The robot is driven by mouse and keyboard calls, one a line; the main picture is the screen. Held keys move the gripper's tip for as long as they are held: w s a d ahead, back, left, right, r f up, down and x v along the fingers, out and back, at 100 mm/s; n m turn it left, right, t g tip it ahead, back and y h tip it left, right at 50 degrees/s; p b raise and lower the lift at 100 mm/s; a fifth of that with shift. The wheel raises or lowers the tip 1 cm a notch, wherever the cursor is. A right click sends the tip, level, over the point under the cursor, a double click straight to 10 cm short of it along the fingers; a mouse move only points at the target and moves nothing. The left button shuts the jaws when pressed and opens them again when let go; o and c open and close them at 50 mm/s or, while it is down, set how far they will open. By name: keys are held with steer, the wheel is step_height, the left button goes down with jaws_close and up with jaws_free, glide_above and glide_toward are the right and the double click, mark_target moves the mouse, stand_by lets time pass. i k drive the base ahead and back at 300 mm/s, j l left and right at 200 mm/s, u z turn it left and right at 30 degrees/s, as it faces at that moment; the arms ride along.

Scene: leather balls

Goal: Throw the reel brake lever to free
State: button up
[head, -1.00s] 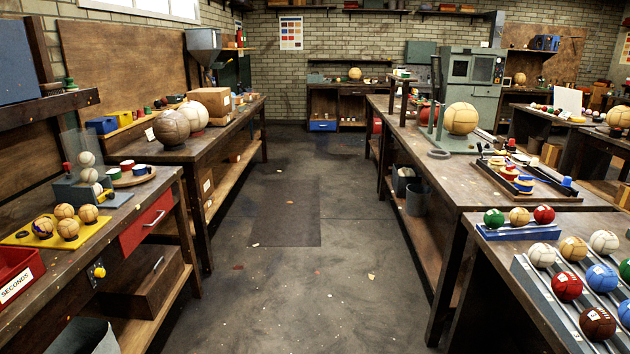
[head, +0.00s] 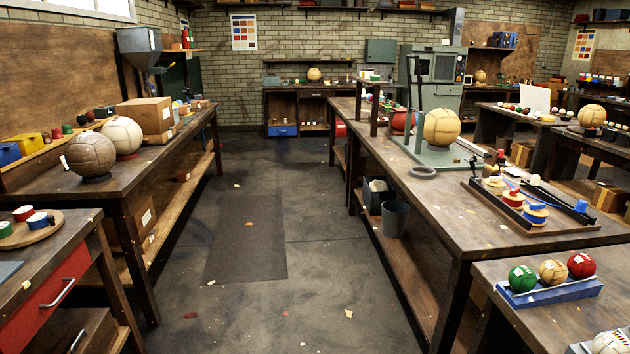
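A dark tray (head: 478,193) lies on the long right-hand bench, towards its near end. Several thread reels (head: 536,213) in yellow, white, red and blue stand on it. A dark bar (head: 553,198) runs along the tray's right side, with a blue block (head: 580,206) near its near end. A small dark upright piece (head: 474,163) stands at the tray's far corner. Which of these parts is the reel brake lever, and its setting, I cannot tell at this size. My gripper is not in view.
An open floor aisle (head: 300,290) runs between the left bench (head: 150,178) and the long right bench (head: 375,160). A near right bench (head: 590,262) holds a blue rack (head: 548,291) of three balls. A grey bin (head: 396,220) stands under the long bench.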

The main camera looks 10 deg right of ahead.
mark_target(471, 160)
steer(key=i+z, duration=0.35)
steer(key=i, duration=0.15)
steer(key=i+j+z, duration=0.25)
steer(key=i+z, duration=0.15)
steer(key=i+j+z, duration=0.25)
steer(key=i+z, duration=0.2)
steer(key=i+j+z, duration=0.45)
